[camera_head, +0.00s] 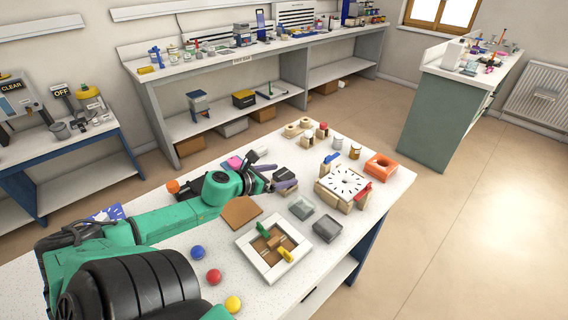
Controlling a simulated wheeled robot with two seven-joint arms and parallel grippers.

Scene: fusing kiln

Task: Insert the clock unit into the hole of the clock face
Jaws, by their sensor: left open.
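The clock face (343,180) is a white plate with black hour marks. It lies on a wooden support near the right side of the table. My left gripper (281,178) is open, left of the clock face and apart from it, with its purple-grey fingers spread. A small dark block (284,173) shows close to the fingers; it may be the clock unit, but it is too small to tell. The hole in the clock face is too small to make out clearly. My right gripper is not in view.
A red piece (363,191) sits at the clock support's right edge. Colored balls (214,276) lie at the front.

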